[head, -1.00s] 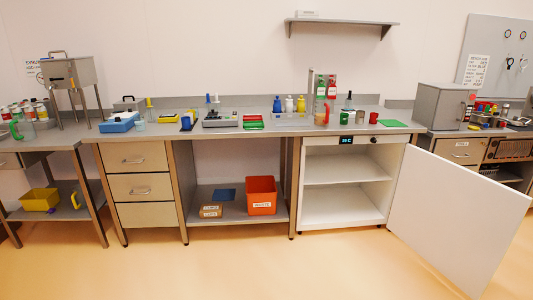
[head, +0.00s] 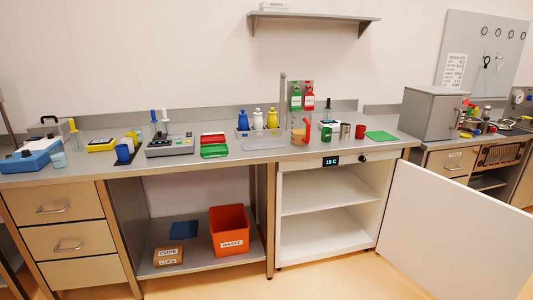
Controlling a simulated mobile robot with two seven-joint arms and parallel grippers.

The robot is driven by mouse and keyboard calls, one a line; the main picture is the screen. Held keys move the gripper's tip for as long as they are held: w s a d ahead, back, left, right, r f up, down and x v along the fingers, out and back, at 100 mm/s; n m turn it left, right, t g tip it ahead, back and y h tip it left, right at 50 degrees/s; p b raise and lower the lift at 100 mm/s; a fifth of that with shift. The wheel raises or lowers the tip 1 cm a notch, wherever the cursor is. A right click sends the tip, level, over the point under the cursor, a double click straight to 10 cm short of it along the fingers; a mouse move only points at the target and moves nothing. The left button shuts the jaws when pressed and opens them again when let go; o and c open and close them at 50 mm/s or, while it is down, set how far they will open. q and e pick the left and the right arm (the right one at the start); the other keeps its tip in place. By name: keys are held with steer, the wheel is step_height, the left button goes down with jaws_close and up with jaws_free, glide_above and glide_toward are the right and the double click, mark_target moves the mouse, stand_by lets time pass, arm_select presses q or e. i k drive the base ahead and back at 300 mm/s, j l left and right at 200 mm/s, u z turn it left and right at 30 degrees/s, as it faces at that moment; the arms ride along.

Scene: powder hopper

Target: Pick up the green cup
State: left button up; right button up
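The green cup (head: 325,134) stands on the steel worktop above the white cabinet with the display. It is small in the head view. Neither of my grippers is in the head view.
The cabinet door (head: 455,230) stands wide open and sticks out into the floor at the right. A green mat (head: 382,136) lies right of the cups. Bottles, trays and a scale crowd the worktop to the left. The shelves inside the cabinet are bare.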

mark_target(326, 132)
steer(key=i+z, duration=0.35)
steer(key=i, duration=0.2)
steer(key=i+z, duration=0.35)
steer(key=i, duration=0.25)
steer(key=i+l+u, duration=0.2)
steer(key=i, duration=0.35)
steer(key=i+l+u, duration=0.15)
steer(key=i, duration=0.35)
steer(key=l, duration=0.1)
